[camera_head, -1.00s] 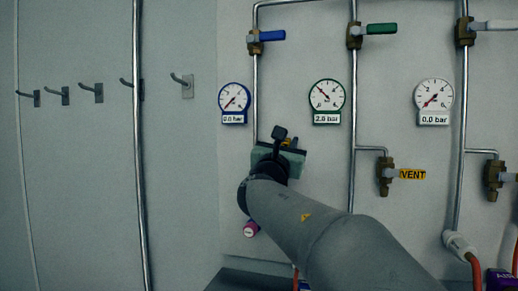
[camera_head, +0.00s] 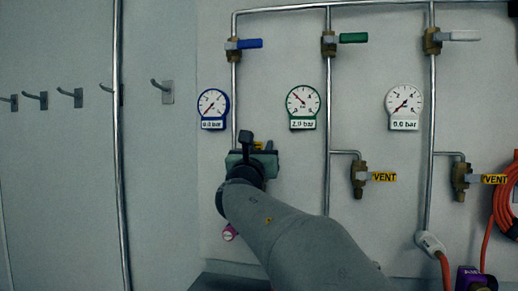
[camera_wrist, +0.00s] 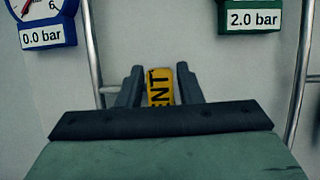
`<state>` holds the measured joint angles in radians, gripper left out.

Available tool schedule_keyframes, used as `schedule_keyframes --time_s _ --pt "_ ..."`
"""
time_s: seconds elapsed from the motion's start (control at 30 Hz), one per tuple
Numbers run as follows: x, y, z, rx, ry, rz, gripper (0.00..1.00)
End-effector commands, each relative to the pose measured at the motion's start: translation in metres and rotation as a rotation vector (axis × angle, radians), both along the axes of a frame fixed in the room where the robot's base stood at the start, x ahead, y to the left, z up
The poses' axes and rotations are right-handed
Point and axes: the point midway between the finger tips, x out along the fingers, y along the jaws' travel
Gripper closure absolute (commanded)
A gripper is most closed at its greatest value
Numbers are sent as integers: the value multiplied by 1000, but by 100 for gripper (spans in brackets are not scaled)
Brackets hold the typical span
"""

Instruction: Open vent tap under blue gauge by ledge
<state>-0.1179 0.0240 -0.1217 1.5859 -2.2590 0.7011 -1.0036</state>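The blue-rimmed gauge (camera_head: 212,103) hangs on the wall panel and reads 0.0 bar; its lower part shows in the wrist view (camera_wrist: 47,33). Below and right of it is a yellow vent tap handle (camera_wrist: 160,88), its lettering turned on its side in the wrist view. In the head view only a bit of yellow (camera_head: 258,146) shows past my gripper. My gripper (camera_wrist: 159,84) has a dark finger on each side of the handle, with narrow gaps showing, so it looks open around it. The tap's body and the handle's lower end are hidden.
A green gauge (camera_head: 303,102) and a white gauge (camera_head: 404,101) hang to the right. Two other vent handles (camera_head: 383,177) (camera_head: 494,179) lie level. Blue (camera_head: 249,43), green and white valve levers sit above. Vertical pipes (camera_head: 328,215) run beside my arm; hooks (camera_head: 165,91) line the left wall.

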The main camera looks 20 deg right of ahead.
Motion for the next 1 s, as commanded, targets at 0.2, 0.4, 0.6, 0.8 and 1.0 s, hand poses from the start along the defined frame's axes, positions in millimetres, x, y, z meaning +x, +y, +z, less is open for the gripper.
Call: schedule_keyframes --time_s 0.2,0.4,0.6,0.8,1.0 --pt "0 0 0 1 -2 1 58" --pt "-5 3 -2 2 -2 1 58" --pt "-33 21 -16 3 -3 4 58" --pt "-72 46 -35 0 -3 4 58" --pt "-107 69 -52 1 -2 3 58"
